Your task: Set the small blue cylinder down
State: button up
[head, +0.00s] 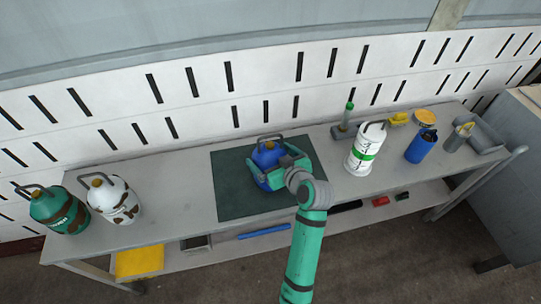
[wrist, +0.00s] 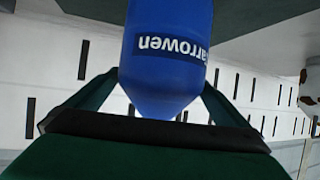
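The small blue cylinder (head: 267,157), with a grey handle and yellow top, stands upright over the dark green mat (head: 232,200) in the head view. My gripper (head: 277,170) is around its body, with the green fingers on both sides. In the wrist view the blue cylinder (wrist: 168,45) appears upside down with white lettering, and the fingers of my gripper (wrist: 165,95) press close on both sides. My gripper looks shut on it. The cylinder's base is hidden, so I cannot tell whether it touches the mat.
A green cylinder (head: 62,212) and a white-brown one (head: 113,201) stand at the left of the grey bench. Right of the mat are a white cylinder (head: 367,152), a blue canister (head: 420,147) and a grey tray (head: 485,138). Bare bench top lies left of the mat.

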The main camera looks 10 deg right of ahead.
jog(key=shift+r, duration=0.15)
jog(key=v, duration=1.2)
jog(key=s+a+f+m+h, duration=0.45)
jog(key=s+a+f, duration=0.55)
jog(key=s+f, duration=0.3)
jog(key=s+a+r+n+t, duration=0.1)
jog(key=s+a+r, duration=0.1)
jog(key=s, duration=0.7)
jog(key=s+a+r+t+y, duration=0.1)
jog(key=s+a, duration=0.3)
jog(key=s, duration=0.5)
jog(key=shift+r+n+t, duration=0.35)
jog(key=shift+r+t, duration=0.05)
jog(key=shift+t, duration=0.1)
jog(key=shift+a, duration=0.1)
